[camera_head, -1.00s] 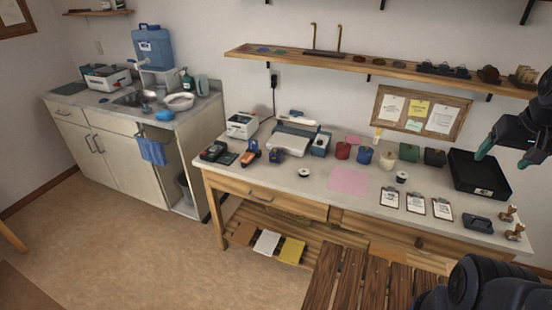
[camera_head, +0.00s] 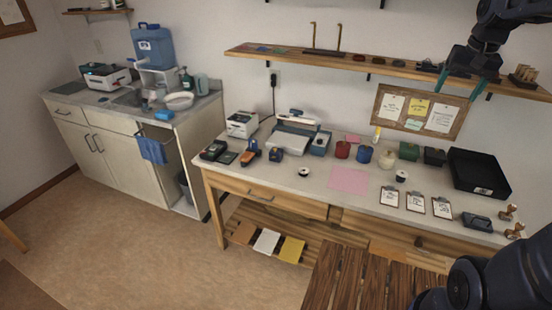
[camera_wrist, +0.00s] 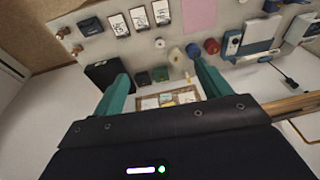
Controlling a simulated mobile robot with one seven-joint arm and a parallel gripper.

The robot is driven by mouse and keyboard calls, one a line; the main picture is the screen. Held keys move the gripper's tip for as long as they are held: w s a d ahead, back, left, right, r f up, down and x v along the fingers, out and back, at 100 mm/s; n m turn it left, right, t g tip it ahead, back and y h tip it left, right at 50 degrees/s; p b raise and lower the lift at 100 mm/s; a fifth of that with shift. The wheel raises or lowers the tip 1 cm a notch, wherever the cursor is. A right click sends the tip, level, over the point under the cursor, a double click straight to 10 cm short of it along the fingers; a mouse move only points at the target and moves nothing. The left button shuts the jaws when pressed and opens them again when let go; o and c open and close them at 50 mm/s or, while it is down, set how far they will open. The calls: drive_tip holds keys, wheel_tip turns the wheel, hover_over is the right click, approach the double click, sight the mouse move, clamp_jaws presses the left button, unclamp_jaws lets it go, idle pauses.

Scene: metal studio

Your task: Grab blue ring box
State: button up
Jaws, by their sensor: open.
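A small dark blue container (camera_head: 364,155) stands on the workbench in a row between a red one (camera_head: 342,150) and a cream one (camera_head: 387,159). It also shows near the top of the wrist view (camera_wrist: 193,50), close to the right finger's tip. A small dark blue boxy item (camera_head: 276,155) stands further left; I cannot tell for sure which is the ring box. My gripper (camera_head: 462,87) is open and empty, with teal fingers pointing down, at the shelf's right part, up and right of the row. Its fingers also show in the wrist view (camera_wrist: 161,68).
A green box (camera_head: 408,151), a dark box (camera_head: 434,157) and a black tray (camera_head: 478,175) stand to the right. A wooden shelf (camera_head: 300,56) and pinboard (camera_head: 420,108) are on the wall behind. Clipboards (camera_head: 415,201) and a pink sheet (camera_head: 348,180) lie in front.

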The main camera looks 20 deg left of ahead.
drive_tip(key=w+a+f+g, duration=0.2)
drive_tip(key=w+a, duration=1.2)
drive_tip(key=w+a+f+g, duration=0.1)
drive_tip(key=w+a+f, duration=0.25)
drive_tip(key=a, duration=0.35)
drive_tip(key=w+a+f, duration=0.3)
drive_tip(key=w+a, duration=0.1)
drive_tip(key=a, duration=0.3)
drive_tip(key=g+h, duration=0.1)
drive_tip(key=g, duration=0.3)
approach(276, 152)
drive_tip(key=w+f, duration=0.1)
drive_tip(key=shift+a+x, duration=0.1)
drive_tip(key=shift+x, duration=2.55)
drive_tip(key=shift+a+x, duration=0.15)
drive_tip(key=shift+x, duration=2.5)
drive_tip(key=shift+w, duration=0.15)
drive_tip(key=c, duration=1.1)
